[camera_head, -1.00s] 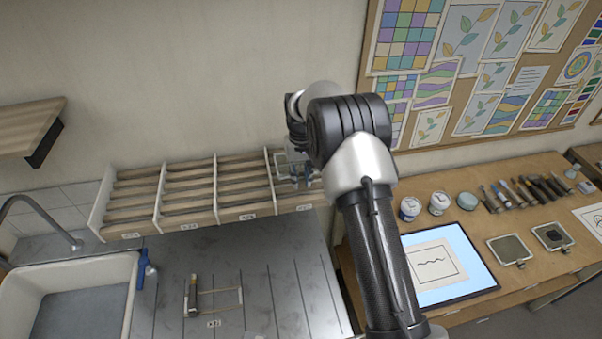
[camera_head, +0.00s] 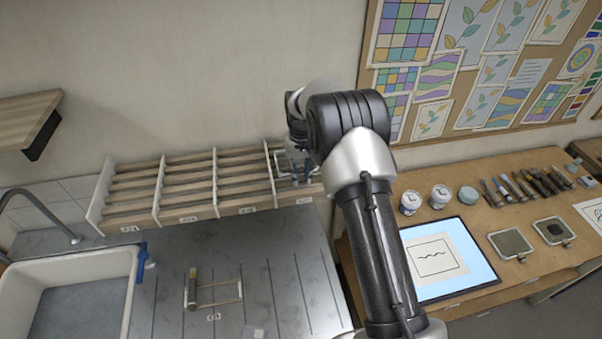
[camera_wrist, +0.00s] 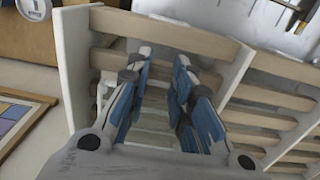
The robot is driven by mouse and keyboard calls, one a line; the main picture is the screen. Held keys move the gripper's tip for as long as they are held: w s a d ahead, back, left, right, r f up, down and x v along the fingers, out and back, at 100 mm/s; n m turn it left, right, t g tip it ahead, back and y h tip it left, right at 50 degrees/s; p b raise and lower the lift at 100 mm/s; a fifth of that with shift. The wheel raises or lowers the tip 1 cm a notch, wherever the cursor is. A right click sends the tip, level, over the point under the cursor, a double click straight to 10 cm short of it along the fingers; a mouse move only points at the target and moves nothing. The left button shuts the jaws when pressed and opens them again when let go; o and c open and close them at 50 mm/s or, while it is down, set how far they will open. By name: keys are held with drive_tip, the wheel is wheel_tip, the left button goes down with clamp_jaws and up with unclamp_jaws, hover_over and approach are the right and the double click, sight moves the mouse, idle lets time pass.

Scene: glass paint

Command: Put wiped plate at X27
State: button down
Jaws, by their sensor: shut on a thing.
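My gripper (camera_head: 300,176) is over the rightmost bay of the wooden slatted rack (camera_head: 232,207) at the wall. In the wrist view my gripper (camera_wrist: 160,80) has its blue-padded fingers pointing into a bay between two white dividers. It is shut on a clear plate (camera_head: 281,163), of which only a pale edge shows beside the fingers. The plate's lower edge and any contact with the slats are hidden. The small labels on the rack's front are too blurred to read surely, and the rightmost bay's label is not readable.
The other rack bays look empty. A white sink (camera_head: 70,290) with a tap is at left. A small wooden rack (camera_head: 213,293) stands on the metal drainboard (camera_head: 280,270). A light panel (camera_head: 447,262), jars and tools lie on the right-hand bench.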

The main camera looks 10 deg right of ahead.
drive_tip(key=shift+f+b, duration=0.35)
drive_tip(key=shift+f, duration=0.15)
drive_tip(key=shift+r, duration=0.15)
idle(0.7)
drive_tip(key=c, duration=1.3)
unclamp_jaws()
drive_tip(key=o, duration=0.6)
drive_tip(key=shift+r+p, duration=2)
drive_tip(key=shift+r, duration=2)
